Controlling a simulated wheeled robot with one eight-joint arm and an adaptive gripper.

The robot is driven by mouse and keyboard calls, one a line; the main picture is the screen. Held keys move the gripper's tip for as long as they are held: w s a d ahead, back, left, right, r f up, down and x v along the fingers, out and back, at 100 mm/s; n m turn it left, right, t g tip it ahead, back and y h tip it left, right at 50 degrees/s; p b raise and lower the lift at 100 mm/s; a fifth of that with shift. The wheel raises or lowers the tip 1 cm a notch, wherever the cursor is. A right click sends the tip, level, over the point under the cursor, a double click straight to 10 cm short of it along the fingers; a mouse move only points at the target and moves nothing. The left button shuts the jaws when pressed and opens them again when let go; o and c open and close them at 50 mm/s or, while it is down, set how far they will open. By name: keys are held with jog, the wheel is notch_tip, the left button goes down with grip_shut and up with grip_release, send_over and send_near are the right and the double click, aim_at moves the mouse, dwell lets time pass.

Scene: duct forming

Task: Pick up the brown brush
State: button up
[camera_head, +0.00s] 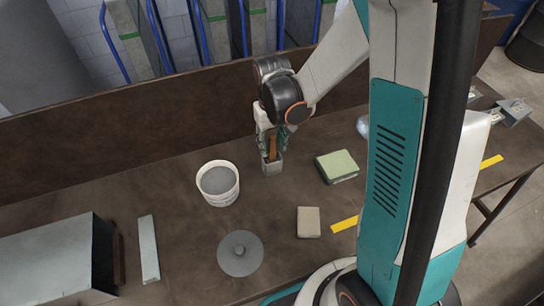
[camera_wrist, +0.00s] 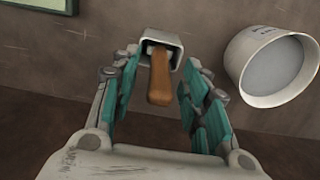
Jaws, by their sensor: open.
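The brown brush (camera_head: 272,147) stands upright in a small grey square holder (camera_head: 272,167) on the brown bench. In the wrist view its brown handle (camera_wrist: 160,80) points toward the camera, and the grey holder (camera_wrist: 168,42) surrounds its far end. My gripper (camera_head: 270,133) is above the holder, pointing down. In the wrist view my gripper (camera_wrist: 158,82) is open, with its teal-padded fingers on either side of the handle and gaps visible on both sides. The brush's lower end is hidden inside the holder.
A white bucket (camera_head: 218,185) with grey contents stands left of the holder. A green-topped block (camera_head: 337,166) lies to the right. A beige block (camera_head: 308,222), a grey disc (camera_head: 240,253), a flat grey bar (camera_head: 148,250) and a metal box (camera_head: 45,265) sit nearer the front.

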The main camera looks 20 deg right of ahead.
jog(key=shift+f, duration=0.95)
grip_shut()
jog(key=shift+r, duration=0.1)
